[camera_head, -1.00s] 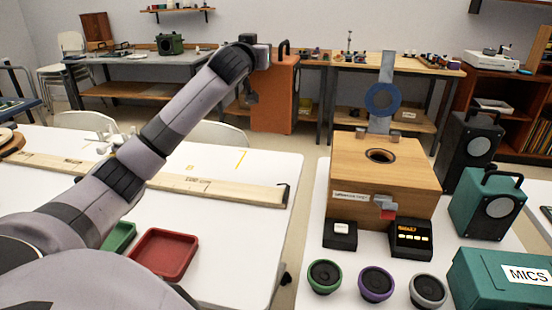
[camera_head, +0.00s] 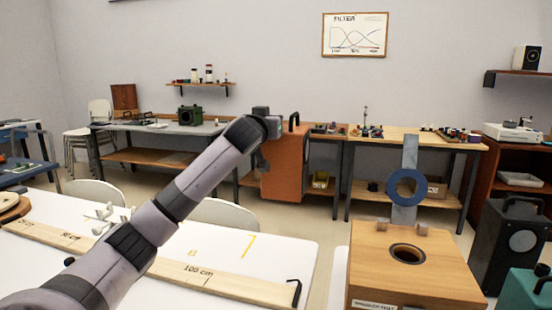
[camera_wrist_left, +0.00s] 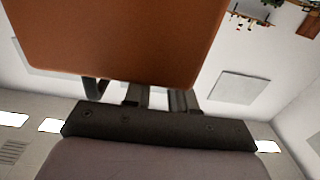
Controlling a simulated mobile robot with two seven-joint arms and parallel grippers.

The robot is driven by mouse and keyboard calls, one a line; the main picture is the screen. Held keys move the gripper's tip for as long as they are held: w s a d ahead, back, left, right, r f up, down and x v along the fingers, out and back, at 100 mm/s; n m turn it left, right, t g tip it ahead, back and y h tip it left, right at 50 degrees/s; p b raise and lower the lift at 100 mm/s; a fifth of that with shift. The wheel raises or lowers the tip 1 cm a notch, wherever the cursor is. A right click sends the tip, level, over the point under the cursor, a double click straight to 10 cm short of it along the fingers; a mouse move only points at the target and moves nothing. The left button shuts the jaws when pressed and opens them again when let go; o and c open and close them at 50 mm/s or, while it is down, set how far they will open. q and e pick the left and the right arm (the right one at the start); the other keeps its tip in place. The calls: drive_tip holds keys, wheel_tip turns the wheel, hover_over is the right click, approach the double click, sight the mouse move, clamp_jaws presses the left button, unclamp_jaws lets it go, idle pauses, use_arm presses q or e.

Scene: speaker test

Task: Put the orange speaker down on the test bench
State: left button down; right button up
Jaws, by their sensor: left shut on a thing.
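The orange speaker (camera_head: 287,165) is a tall box with a dark handle on top, held up beyond the far edge of the left white table. My left gripper (camera_head: 263,157) is at its left side and shut on it, with the fingers partly hidden. In the left wrist view the speaker's orange face (camera_wrist_left: 115,35) fills the upper part, close to the gripper (camera_wrist_left: 160,98). A white table (camera_head: 339,285) at the lower right carries a wooden test box (camera_head: 378,262) with a round hole. I cannot tell which table is the test bench. My right gripper is not in view.
The left white table (camera_head: 215,242) holds a long wooden ruler (camera_head: 180,272). A blue ring on a stand (camera_head: 407,187) rises behind the wooden box. A black speaker (camera_head: 507,245) and a teal speaker (camera_head: 528,296) are at the right. Workbenches line the back wall.

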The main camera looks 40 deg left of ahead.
sight(271, 190)
use_arm(q)
wheel_tip(271, 190, down, 14)
drive_tip(key=b, duration=0.2)
drive_tip(key=shift+r+b, duration=0.2)
drive_tip(key=shift+b, duration=0.15)
drive_tip(key=shift+f+b, duration=0.6)
drive_tip(key=shift+f, duration=2.15)
drive_tip(key=c, duration=1.4)
unclamp_jaws()
drive_tip(key=shift+f, duration=0.4)
drive_tip(key=o, duration=0.5)
drive_tip(key=shift+r, duration=0.1)
drive_tip(key=shift+r, duration=0.15)
